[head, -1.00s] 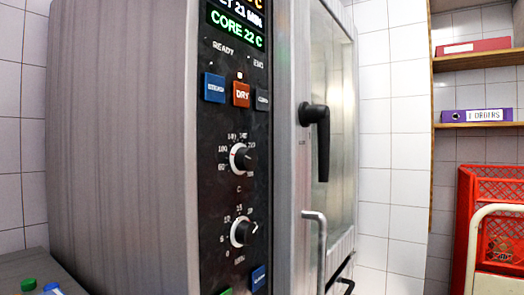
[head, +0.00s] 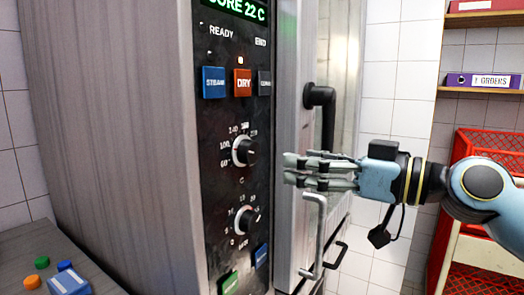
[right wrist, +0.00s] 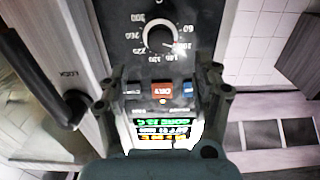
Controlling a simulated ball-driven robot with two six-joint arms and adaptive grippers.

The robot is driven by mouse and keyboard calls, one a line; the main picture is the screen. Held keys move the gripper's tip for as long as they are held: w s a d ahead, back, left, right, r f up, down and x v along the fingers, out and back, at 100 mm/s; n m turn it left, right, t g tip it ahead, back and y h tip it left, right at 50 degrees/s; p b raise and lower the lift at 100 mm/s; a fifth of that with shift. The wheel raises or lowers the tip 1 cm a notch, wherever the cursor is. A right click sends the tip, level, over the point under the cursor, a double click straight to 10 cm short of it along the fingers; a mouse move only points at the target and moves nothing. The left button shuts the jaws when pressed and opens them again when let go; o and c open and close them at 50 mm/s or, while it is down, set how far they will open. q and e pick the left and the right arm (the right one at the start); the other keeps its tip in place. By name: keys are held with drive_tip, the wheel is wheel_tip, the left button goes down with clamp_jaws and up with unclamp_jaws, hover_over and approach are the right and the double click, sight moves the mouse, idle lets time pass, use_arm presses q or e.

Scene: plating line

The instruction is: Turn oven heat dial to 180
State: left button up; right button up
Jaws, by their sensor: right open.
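The heat dial (head: 245,151) is the upper round knob on the oven's black control panel, with a pale ring, a black grip and numbers around it. In the right wrist view the heat dial (right wrist: 160,40) appears upside down, its light mark pointing to the lower right; the exact value is hard to read. My right gripper (head: 289,171) is open and empty, to the right of the dial and apart from it, in front of the oven's door edge. In the right wrist view its fingers (right wrist: 162,90) are spread, with the dial beyond them. My left gripper is not in view.
A second dial (head: 246,219) sits below the heat dial. STEAM (head: 214,82) and DRY (head: 243,83) buttons are above. A black door handle (head: 320,97) and a grey bar handle (head: 316,235) stick out near my right gripper. Red crates (head: 488,145) stand at the right.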

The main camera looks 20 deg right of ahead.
sight(254, 154)
drive_tip(key=p+x, duration=0.3)
drive_tip(key=x, duration=0.6)
drive_tip(key=shift+w+a, duration=0.4)
drive_tip(key=shift+w, duration=0.05)
drive_tip(key=shift+c, duration=0.2)
drive_tip(key=c, duration=1.1)
